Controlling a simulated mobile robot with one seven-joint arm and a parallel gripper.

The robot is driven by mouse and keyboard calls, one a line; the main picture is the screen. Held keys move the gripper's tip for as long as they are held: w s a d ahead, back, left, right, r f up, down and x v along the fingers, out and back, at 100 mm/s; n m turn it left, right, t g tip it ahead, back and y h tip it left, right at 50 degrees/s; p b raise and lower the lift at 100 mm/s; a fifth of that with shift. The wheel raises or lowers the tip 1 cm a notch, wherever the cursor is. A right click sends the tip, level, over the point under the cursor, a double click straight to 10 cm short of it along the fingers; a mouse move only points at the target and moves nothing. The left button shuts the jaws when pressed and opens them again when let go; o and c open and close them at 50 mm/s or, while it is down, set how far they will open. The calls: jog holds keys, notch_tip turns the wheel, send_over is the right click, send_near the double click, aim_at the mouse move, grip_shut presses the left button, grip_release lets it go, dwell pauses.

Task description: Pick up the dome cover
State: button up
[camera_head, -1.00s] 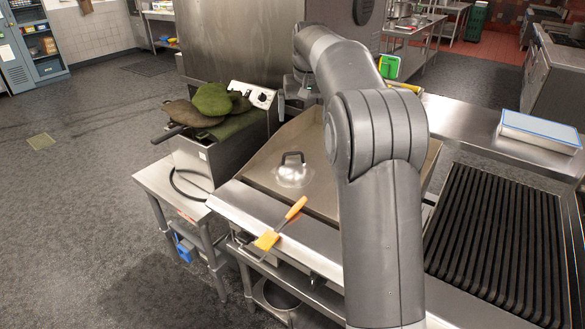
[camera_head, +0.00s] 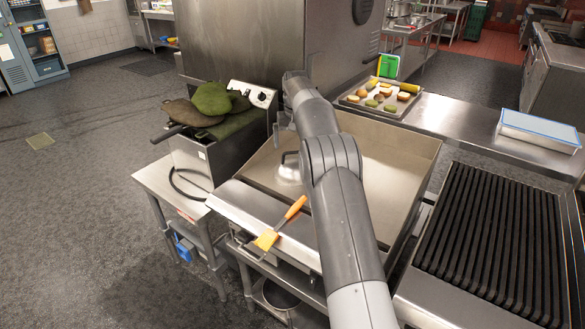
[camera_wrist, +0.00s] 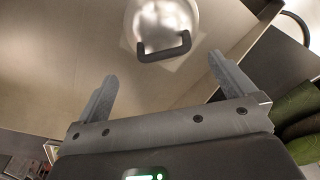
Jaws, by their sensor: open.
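The dome cover is a shiny metal dome with a black loop handle. In the head view the dome cover (camera_head: 289,172) sits on the left part of the flat griddle, partly hidden by my arm. In the wrist view the dome cover (camera_wrist: 162,22) is at the top, with its black handle (camera_wrist: 165,50) facing my fingers. My gripper (camera_wrist: 163,85) is open and empty, its two fingers spread wide and apart from the handle. In the head view my gripper (camera_head: 283,122) is above the griddle's back left edge, and its fingers are hard to make out.
The griddle (camera_head: 400,170) has raised walls at its back and sides. An orange-handled brush (camera_head: 280,224) lies on its front ledge. A fryer (camera_head: 210,158) with green cloths stands left. A food tray (camera_head: 380,98) stands behind, and a ribbed grill (camera_head: 490,245) stands right.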

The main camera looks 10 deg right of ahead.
aim_at(293, 164)
jog(key=shift+w+a+f, duration=0.1)
jog(key=shift+a+f, duration=0.05)
jog(key=shift+f, duration=1.4)
jog(key=shift+w+a+f, duration=0.1)
jog(key=shift+a+f, duration=0.05)
jog(key=shift+f, duration=1.35)
jog(key=shift+c, duration=0.5)
jog(key=c, duration=1.6)
jog(key=shift+o, duration=0.2)
jog(key=shift+r, duration=0.15)
